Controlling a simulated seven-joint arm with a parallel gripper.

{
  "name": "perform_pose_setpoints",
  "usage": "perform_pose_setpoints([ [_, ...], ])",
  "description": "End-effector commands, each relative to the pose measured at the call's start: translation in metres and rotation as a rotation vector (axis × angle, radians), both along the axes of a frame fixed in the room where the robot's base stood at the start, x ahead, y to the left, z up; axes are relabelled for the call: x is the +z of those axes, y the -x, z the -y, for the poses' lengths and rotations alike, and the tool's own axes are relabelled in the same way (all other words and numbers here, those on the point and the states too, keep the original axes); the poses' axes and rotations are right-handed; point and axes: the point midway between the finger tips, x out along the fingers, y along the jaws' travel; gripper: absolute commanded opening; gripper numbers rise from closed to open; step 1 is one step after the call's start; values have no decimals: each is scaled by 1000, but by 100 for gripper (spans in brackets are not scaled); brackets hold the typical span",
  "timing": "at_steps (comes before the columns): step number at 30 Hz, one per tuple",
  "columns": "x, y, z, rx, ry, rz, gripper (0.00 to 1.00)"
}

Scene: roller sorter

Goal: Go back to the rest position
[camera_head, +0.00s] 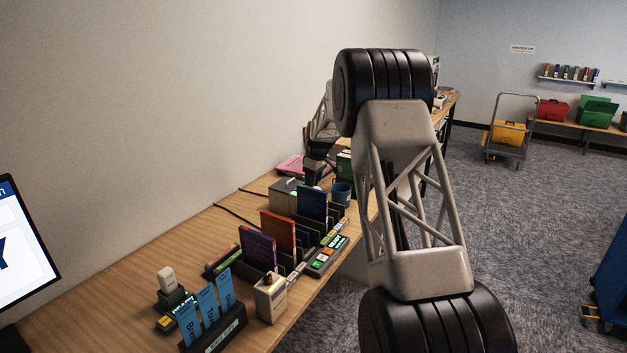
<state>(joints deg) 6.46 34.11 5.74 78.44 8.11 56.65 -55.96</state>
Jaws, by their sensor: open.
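My arm rises through the middle of the head view, with its pale truss link and black joints. Its far end comes down behind this link. My gripper (319,168), dark and small, is over the far part of the desk, near a pink book (290,166) and above a grey box (284,196). It is open. Its fingertips are hard to make out, and I see nothing held in it.
A wooden desk (120,270) runs along the wall. On it, purple (257,248), orange (279,232) and blue (312,204) books stand upright in a dark rack. A blue mug (342,192), a card holder (214,328) and a monitor (22,250) are also there. Carpet (530,210) lies open at right.

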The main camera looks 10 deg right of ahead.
Motion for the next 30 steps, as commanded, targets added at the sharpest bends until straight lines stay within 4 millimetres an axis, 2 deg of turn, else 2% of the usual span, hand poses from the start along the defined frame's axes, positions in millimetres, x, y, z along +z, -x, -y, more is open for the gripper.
perform_pose_setpoints([
  [8, 1, 1, 0, -1, 0, 0, 44],
  [14, 12, 10, -3, -13, 2, 3, 44],
  [20, 36, 36, -9, -45, 3, 3, 44],
  [30, 91, 104, -24, -131, 6, 7, 44],
])
